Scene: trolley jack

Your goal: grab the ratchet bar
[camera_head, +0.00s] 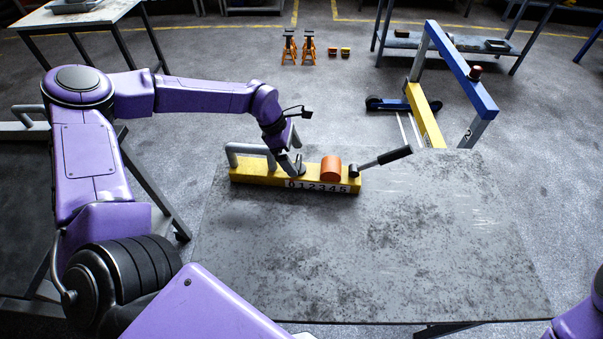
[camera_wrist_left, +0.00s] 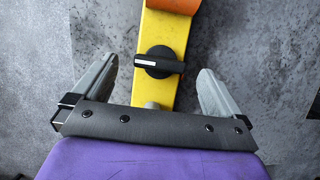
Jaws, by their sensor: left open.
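A lever with a grey shaft and black grip, which I take as the ratchet bar (camera_head: 390,157), sticks out up and right from a dark hub at the right end of a yellow block (camera_head: 240,172). My left gripper (camera_head: 294,166) is at the middle-left of this block, apart from the lever. In the left wrist view the gripper (camera_wrist_left: 157,68) is open, its fingers on either side of the yellow block (camera_wrist_left: 165,28), with a black knob (camera_wrist_left: 158,62) between them. The lever is out of that view. My right gripper is not in view.
An orange cylinder (camera_head: 331,168) sits on the block between my gripper and the lever. A grey bent handle (camera_head: 250,150) is at its left end. The grey table (camera_head: 370,250) is clear in front. A blue and yellow frame (camera_head: 462,72) stands behind.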

